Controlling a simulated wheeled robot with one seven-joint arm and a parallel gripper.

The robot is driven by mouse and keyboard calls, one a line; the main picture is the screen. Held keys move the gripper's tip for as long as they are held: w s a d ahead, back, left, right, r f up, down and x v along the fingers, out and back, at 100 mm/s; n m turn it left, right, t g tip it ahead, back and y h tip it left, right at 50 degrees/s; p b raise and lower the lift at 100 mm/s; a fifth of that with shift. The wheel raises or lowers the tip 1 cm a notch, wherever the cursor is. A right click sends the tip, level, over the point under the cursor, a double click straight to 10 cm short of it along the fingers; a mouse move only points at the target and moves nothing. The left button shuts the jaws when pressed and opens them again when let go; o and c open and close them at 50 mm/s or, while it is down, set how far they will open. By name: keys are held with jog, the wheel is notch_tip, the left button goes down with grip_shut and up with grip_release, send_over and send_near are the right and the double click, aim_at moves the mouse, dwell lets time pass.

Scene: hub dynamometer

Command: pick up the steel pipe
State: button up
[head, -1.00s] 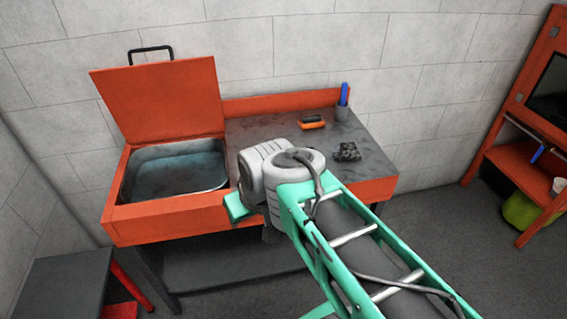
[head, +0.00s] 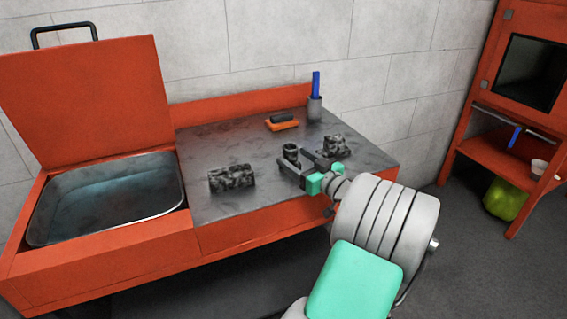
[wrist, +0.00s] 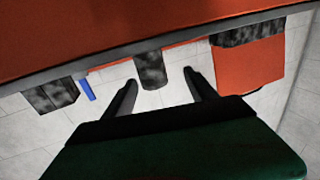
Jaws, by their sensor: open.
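The steel pipe is a short, dark, mottled upright cylinder (head: 291,152) standing on the grey bench top, with its open end up. My gripper (head: 297,161) is open, low over the bench, reaching in from the front right with its fingers pointing at the pipe. In the wrist view the pipe (wrist: 151,70) shows in the gap between the two fingertips (wrist: 159,80), a little nearer the left one. I see no finger touching it. Whether it is fully between the fingers or just at their tips I cannot tell.
A mottled dark block (head: 231,178) stands left of the pipe, and another (head: 335,146) close to its right. An orange brush (head: 282,122) and a grey cup with a blue item (head: 315,106) are behind. An open-lidded orange basin (head: 105,200) adjoins the bench at left.

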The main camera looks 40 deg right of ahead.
aim_at(295, 156)
jog(key=w, duration=0.2)
jog(key=w+d, duration=0.1)
jog(key=shift+w+d+f, duration=0.2)
jog(key=shift+w, duration=0.6)
jog(key=shift+c, duration=0.4)
grip_shut()
